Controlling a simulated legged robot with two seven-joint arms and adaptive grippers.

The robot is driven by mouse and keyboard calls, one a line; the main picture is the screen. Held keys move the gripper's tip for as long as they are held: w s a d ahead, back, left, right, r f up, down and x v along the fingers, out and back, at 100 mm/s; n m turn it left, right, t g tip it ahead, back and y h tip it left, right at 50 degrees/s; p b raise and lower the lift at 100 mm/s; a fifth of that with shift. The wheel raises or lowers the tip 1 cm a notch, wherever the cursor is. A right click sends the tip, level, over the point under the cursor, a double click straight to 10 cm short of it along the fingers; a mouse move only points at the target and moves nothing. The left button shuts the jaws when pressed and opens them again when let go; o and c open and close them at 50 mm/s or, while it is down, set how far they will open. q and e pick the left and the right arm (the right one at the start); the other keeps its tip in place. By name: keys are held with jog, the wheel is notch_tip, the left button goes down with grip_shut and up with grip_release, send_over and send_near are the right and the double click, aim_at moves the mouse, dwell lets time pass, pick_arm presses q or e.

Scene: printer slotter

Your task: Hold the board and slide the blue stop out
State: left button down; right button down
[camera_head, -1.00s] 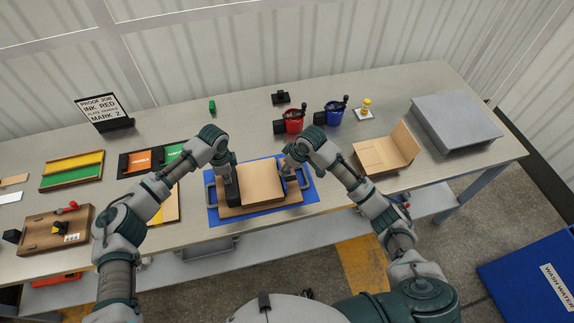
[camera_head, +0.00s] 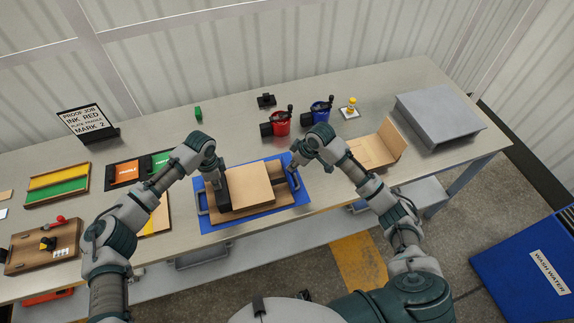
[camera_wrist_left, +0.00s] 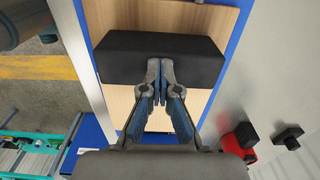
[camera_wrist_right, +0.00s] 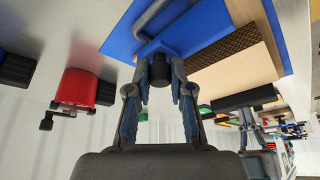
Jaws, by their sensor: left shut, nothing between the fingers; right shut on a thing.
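The wooden board (camera_head: 225,216) lies on a blue mat (camera_head: 300,198) with a lighter wooden block (camera_head: 250,185) on top. A black bar (camera_head: 222,195) stands along the board's left side. My left gripper (camera_head: 217,181) is shut and empty; in the left wrist view its closed tips (camera_wrist_left: 160,68) are against or just over the black bar (camera_wrist_left: 125,58). My right gripper (camera_head: 293,170) is at the right side of the board. In the right wrist view its fingers (camera_wrist_right: 159,80) are shut on a dark knob (camera_wrist_right: 159,68) at a small blue piece (camera_wrist_right: 152,47), apparently the blue stop.
A red pot (camera_head: 281,124) and a blue pot (camera_head: 320,112) stand behind the mat. Coloured trays (camera_head: 58,185) lie at the left.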

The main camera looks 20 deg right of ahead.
pick_arm(q)
jog(key=shift+s+a+f, duration=0.1)
jog(key=shift+a+f, duration=0.2)
pick_arm(e)
jog(key=shift+d, duration=0.25)
jog(key=c, duration=1)
grip_release()
jog(key=shift+f, duration=0.1)
pick_arm(q)
jog(key=shift+d, duration=0.15)
pick_arm(e)
jog(key=v, duration=1.2)
